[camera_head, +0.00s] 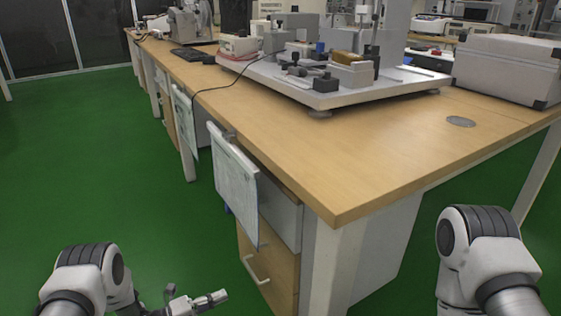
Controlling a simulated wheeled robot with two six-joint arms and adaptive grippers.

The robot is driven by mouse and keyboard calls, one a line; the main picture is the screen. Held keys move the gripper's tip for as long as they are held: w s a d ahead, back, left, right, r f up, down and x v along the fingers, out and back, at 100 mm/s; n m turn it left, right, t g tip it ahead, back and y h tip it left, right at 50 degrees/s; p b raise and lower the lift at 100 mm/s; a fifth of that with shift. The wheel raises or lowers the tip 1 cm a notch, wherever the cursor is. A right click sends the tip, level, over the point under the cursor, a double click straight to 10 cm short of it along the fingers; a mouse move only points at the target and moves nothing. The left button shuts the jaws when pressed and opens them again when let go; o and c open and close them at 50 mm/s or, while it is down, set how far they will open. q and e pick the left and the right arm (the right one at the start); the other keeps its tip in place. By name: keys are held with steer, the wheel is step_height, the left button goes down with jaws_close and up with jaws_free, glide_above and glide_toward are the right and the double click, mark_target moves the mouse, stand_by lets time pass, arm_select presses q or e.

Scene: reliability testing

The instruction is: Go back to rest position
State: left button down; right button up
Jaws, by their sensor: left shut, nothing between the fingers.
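My left arm (92,274) comes in at the bottom left. Its gripper (218,297) is low over the green floor, left of the desk's drawers, shut and empty, touching nothing that I can see. My right arm (486,250) comes in at the bottom right, in front of the desk's right side. Its gripper is out of the picture.
A wooden desk (395,160) fills the middle, its near corner pointing at me between my arms. A test machine on a white base (335,97) and a grey case (505,68) stand on it. Papers (236,178) hang from its left side. Green floor (95,180) is clear at the left.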

arm_select(q)
steer(key=d+r+p, duration=0.1)
steer(key=d+r, duration=0.3)
steer(key=r, duration=0.1)
steer(key=s+a+f+n+g+y, duration=0.3)
steer(key=s+n+y, duration=0.2)
steer(key=s+n, duration=0.55)
steer(key=s+a+f+n+g+y+p, duration=0.1)
steer(key=s+a+f+n+g+y, duration=0.3)
steer(key=s+n, duration=0.7)
steer(key=s+a+f+n+g+y, duration=0.1)
steer(key=s+a+n+g+y, duration=0.15)
steer(key=s+n+y, duration=0.6)
steer(key=s+r+h+p, duration=0.1)
steer(key=s+r+p, duration=0.1)
steer(key=r+p, duration=1.6)
steer(key=s+r+h+p, duration=0.1)
steer(key=r+p, duration=1.8)
steer(key=p, duration=0.1)
steer(key=shift+s+d+r, duration=0.15)
steer(key=shift+s+d, duration=0.15)
steer(key=shift+s, duration=0.1)
steer(key=shift+g+h, duration=0.25)
